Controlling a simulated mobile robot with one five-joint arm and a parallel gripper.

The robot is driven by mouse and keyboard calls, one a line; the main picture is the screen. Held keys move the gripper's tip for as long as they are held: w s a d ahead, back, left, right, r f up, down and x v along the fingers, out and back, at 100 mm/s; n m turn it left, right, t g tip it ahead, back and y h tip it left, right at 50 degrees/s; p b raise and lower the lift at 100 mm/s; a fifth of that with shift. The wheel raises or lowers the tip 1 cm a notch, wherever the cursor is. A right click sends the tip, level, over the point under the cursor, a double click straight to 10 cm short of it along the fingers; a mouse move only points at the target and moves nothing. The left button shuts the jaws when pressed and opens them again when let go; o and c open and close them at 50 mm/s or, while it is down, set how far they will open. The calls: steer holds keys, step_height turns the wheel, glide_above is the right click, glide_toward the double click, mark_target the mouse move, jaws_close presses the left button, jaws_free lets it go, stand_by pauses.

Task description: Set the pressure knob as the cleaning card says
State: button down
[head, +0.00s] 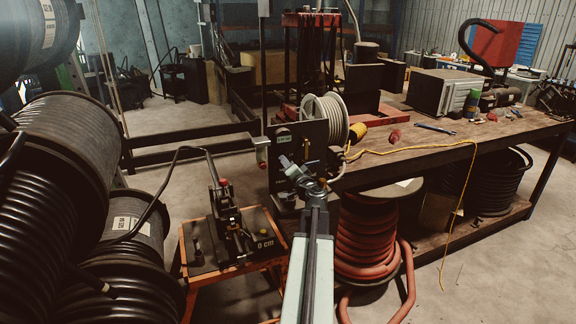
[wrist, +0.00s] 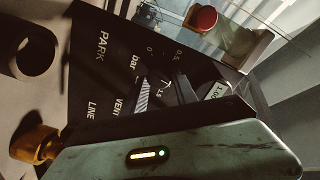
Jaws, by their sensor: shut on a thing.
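The dark control panel (head: 312,143) stands at the near left end of the workbench. In the wrist view the panel (wrist: 112,75) carries the words PARK, bar, LINE and VENT and a dial scale with 0, 0.5 and 1.5. My gripper (wrist: 163,90) has its fingers at this scale, shut on the pressure knob, which is mostly hidden by the fingers and gripper body. In the head view my gripper (head: 290,170) reaches the panel front. The knob's pointer cannot be made out. I see no readable cleaning card.
A red button (wrist: 201,18) and a brass fitting (wrist: 35,143) are close to my gripper. A hose reel (head: 325,118) sits behind the panel. An orange cart (head: 210,275) with a hand press stands left. Black hose coils (head: 60,150) fill the left side. Red hose (head: 368,240) is under the bench.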

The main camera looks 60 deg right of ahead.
steer(key=m, duration=1.1)
steer(key=shift+s+f, duration=0.2)
steer(key=shift+f, duration=0.05)
steer(key=shift+m, duration=0.3)
steer(key=c, duration=1)
jaws_free()
steer(key=v, duration=0.7)
steer(key=shift+s+a, duration=0.2)
steer(key=shift+a, duration=0.05)
